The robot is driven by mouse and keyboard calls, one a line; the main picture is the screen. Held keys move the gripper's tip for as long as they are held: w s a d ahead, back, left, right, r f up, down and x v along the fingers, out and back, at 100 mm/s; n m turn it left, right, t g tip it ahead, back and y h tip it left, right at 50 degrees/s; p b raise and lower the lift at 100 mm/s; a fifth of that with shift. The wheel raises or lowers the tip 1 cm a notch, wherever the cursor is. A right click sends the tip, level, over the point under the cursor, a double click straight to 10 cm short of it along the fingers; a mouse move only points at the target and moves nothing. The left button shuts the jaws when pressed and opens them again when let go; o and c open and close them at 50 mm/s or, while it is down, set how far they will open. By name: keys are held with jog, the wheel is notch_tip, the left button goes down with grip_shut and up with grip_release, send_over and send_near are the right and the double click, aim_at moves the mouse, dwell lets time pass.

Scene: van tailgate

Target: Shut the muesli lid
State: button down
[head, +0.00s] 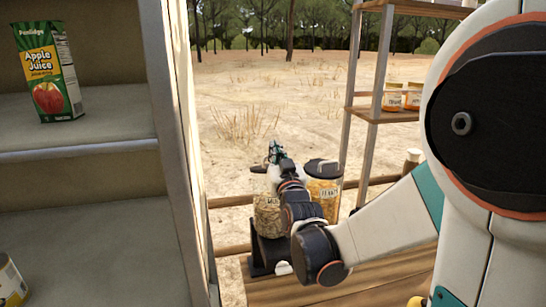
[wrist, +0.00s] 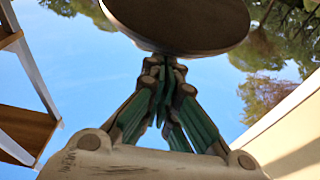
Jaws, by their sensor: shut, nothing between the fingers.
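The muesli jar (head: 267,218), a clear jar of pale flakes with a partly covered label, stands behind my arm in the head view. My forearm and wrist hide its right side and much of its top. My gripper (head: 274,152) is above the jar, shut and empty. In the wrist view the teal fingers (wrist: 168,85) are together, and a dark brown round disc (wrist: 180,22), which looks like a lid, lies just beyond their tips. I cannot tell whether they touch it. The lid's angle is unclear in the head view.
A second labelled jar (head: 326,195) with a dark lid stands right of the muesli, close to my wrist. A metal-framed shelf (head: 385,112) with small jars is at the right. The van's shelving, with an apple juice carton (head: 48,72), is at the left.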

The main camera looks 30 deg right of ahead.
jog(key=f+b, duration=0.1)
jog(key=b, duration=0.1)
jog(key=s+f+t+b, duration=0.1)
jog(key=shift+s+a+f+t+b, duration=0.1)
jog(key=shift+a+f+t+b, duration=0.1)
jog(key=shift+f+t+b, duration=0.15)
jog(key=shift+s+a+f+t+b, duration=0.1)
jog(key=shift+s+f+t+b, duration=0.15)
jog(key=shift+s+f+b, duration=0.25)
jog(key=r+p, duration=0.2)
jog(key=r, duration=0.1)
jog(key=r+p, duration=0.1)
jog(key=shift+w+r, duration=0.35)
jog(key=f+v, duration=0.1)
jog(key=v, duration=0.9)
jog(key=shift+f, duration=0.25)
jog(key=shift+w, duration=0.2)
